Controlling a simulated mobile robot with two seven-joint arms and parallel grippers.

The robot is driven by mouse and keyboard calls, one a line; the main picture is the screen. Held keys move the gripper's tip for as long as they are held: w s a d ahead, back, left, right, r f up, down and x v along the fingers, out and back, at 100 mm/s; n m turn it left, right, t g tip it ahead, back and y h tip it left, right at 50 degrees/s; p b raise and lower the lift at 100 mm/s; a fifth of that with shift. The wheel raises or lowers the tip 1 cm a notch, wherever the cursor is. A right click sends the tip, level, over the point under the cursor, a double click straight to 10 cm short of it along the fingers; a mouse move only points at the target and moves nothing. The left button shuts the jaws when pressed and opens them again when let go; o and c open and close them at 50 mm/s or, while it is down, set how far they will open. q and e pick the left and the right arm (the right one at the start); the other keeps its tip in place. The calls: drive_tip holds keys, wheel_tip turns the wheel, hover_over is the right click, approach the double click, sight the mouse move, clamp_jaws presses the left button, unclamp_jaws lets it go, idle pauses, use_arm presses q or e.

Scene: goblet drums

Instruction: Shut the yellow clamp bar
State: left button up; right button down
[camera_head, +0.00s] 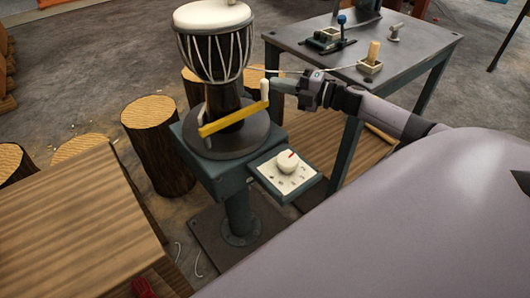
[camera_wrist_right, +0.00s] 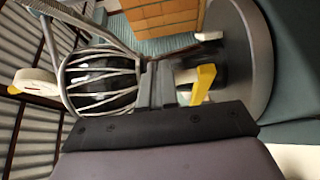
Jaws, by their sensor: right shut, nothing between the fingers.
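The yellow clamp bar (camera_head: 235,119) slants across the front of the goblet drum's narrow lower body in the head view, its right end higher. A pale upright handle (camera_head: 265,91) stands at that right end. The drum (camera_head: 214,50), with a white head and white cords, stands upright on a round dark plate (camera_head: 207,145). My right gripper (camera_head: 273,86) is shut and empty, its tips close to the pale handle; I cannot tell if they touch. In the right wrist view, the shut fingers (camera_wrist_right: 158,84) are beside the yellow bar (camera_wrist_right: 203,83). My left gripper is not in view.
A control box with a white knob (camera_head: 288,163) sits at the front right of the stand. A grey table (camera_head: 415,50) with small fixtures is behind my right arm. Log stools (camera_head: 150,112) and a wooden table (camera_head: 75,220) are at the left.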

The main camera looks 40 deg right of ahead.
drive_tip(key=shift+a, duration=0.2)
wheel_tip(320, 180, up, 20)
drive_tip(key=p, duration=0.4)
drive_tip(key=shift+d+p, duration=0.15)
drive_tip(key=shift+p, duration=0.15)
